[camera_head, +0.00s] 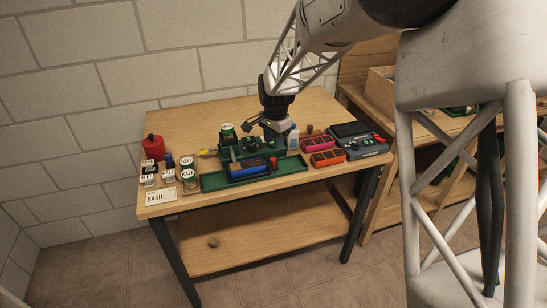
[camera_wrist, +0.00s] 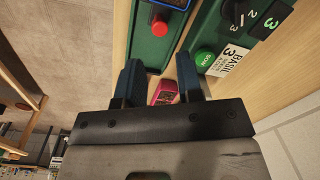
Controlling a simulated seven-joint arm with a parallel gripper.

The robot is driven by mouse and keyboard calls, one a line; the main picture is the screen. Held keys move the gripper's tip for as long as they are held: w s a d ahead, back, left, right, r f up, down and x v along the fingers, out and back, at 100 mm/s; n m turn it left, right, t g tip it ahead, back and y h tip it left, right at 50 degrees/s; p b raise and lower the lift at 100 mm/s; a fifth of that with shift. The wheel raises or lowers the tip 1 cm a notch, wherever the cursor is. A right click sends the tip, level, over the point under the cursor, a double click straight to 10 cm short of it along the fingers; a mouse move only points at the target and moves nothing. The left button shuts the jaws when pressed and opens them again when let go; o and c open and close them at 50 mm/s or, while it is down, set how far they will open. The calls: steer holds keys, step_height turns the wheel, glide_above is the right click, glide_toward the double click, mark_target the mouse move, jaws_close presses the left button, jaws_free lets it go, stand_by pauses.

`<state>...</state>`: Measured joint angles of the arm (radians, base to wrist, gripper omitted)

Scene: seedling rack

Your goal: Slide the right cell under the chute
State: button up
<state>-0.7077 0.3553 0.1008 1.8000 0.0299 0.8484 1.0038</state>
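A blue cell tray (camera_head: 248,170) with dark cells sits in a long green rail (camera_head: 213,182) at the front of the table. A red knob (camera_head: 273,162) is at its right end; the red knob also shows in the wrist view (camera_wrist: 159,25). A green seeding machine (camera_head: 262,155) stands just behind the rail. I cannot make out its chute or which cell lies under it. My gripper (camera_head: 274,134) hangs over the machine's right part, above and behind the knob. In the wrist view its two fingers (camera_wrist: 160,78) are apart with nothing held between them.
A pink tray (camera_head: 316,144), an orange tray (camera_head: 328,158) and a console (camera_head: 365,148) are at right. A white bottle (camera_head: 293,137) stands close beside my gripper.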

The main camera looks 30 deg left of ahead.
mark_target(273, 158)
steer(key=shift+a+f, duration=0.15)
steer(key=shift+f, duration=3.7)
jaws_close()
